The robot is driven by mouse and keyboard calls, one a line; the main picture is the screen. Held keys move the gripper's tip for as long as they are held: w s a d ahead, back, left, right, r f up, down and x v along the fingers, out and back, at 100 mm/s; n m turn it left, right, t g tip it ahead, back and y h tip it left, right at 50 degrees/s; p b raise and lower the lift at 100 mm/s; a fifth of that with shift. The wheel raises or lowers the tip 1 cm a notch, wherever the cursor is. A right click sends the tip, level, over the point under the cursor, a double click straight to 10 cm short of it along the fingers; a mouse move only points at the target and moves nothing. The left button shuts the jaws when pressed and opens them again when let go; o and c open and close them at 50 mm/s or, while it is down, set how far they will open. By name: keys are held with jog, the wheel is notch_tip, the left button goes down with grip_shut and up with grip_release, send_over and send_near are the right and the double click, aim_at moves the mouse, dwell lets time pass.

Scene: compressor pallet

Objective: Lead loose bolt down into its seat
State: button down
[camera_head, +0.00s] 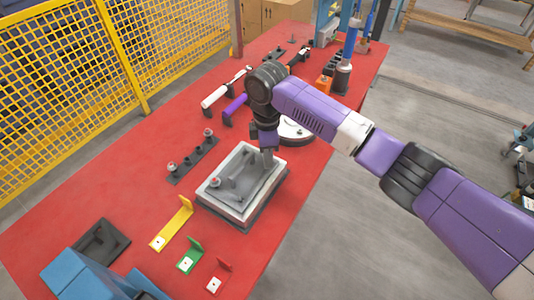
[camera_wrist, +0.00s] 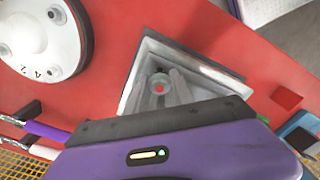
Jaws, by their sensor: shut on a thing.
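A grey rectangular tray-like housing (camera_head: 226,209) lies on the red table, and its rim also shows in the wrist view (camera_wrist: 196,60). My gripper (camera_head: 268,158) points down at the far right part of the housing. In the wrist view my gripper (camera_wrist: 160,92) has its two grey fingers closed around a round bolt head with a red centre, the loose bolt (camera_wrist: 159,86). In the head view this bolt is hidden by the gripper. Its seat and the bolt's lower end are hidden, so I cannot tell how deep it sits.
Another bolt (camera_head: 214,183) stands at the housing's near left. A dark rack (camera_head: 193,160) with bolts lies left. Yellow (camera_head: 176,223), green (camera_head: 190,255) and red (camera_head: 219,276) brackets lie in front. A white round disc (camera_wrist: 35,35) is beside the housing. A yellow fence (camera_head: 140,75) runs left.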

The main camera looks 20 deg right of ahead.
jog(key=shift+f, duration=0.85)
dwell(0.5)
jog(key=c, duration=1)
grip_release()
jog(key=shift+r+b, duration=0.6)
jog(key=shift+r, duration=3.35)
